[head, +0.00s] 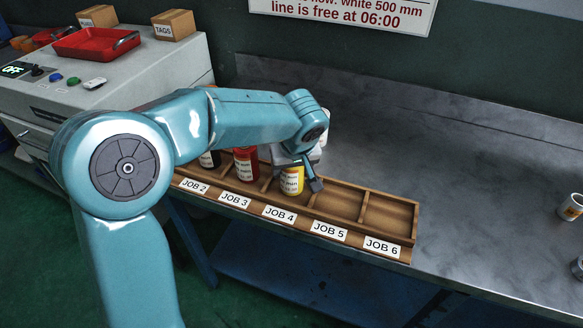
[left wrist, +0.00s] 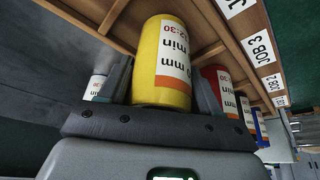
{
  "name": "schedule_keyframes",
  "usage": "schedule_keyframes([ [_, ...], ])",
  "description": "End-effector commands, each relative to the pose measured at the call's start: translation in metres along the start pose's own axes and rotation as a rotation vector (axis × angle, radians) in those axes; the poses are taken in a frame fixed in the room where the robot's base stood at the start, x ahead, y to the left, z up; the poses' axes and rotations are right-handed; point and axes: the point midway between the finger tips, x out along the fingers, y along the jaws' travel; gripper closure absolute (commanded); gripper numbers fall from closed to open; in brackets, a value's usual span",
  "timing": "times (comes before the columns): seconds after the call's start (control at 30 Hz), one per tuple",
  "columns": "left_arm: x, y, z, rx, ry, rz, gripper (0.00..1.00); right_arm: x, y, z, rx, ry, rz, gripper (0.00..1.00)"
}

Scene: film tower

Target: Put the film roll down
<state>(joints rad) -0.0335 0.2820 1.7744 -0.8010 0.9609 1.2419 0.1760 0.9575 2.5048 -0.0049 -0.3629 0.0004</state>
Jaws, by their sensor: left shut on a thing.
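The yellow film roll (head: 291,182) with a white label stands upright at the JOB 4 compartment of the wooden rack (head: 386,246). My left gripper (head: 299,174) is shut on it from above, with one dark finger on its right side in the head view. In the left wrist view the roll (left wrist: 160,55) sits between both fingers of the gripper (left wrist: 163,88). The roll's base is behind the rack's front wall, so I cannot tell whether it touches the floor. My right gripper is not in view.
A red roll (head: 246,166) stands at JOB 3 and a black roll (head: 209,159) at JOB 2. The JOB 5 and JOB 6 compartments are empty.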

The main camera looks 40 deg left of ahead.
Motion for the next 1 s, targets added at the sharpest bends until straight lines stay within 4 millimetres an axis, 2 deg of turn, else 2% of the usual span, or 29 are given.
schedule_keyframes([
  [0.37, 0.005, 0.000, 0.002, -0.001, 0.002, 0.001, 0.73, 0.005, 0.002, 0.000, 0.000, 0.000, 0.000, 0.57],
  [0.4, 0.004, 0.000, 0.001, -0.001, 0.001, 0.001, 0.27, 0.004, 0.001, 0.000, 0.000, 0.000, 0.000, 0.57],
  [0.47, 0.003, 0.000, 0.001, 0.000, 0.001, 0.001, 0.11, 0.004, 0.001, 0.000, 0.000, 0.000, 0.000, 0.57],
  [0.8, -0.001, 0.000, -0.001, 0.000, 0.001, 0.000, 0.11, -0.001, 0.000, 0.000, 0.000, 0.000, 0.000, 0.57],
  [0.87, -0.006, 0.001, -0.001, 0.000, 0.003, 0.002, 0.11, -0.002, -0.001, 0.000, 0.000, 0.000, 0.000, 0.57],
  [1.0, -0.035, 0.001, -0.001, 0.000, 0.005, 0.005, 0.11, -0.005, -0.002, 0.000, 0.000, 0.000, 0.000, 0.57],
])
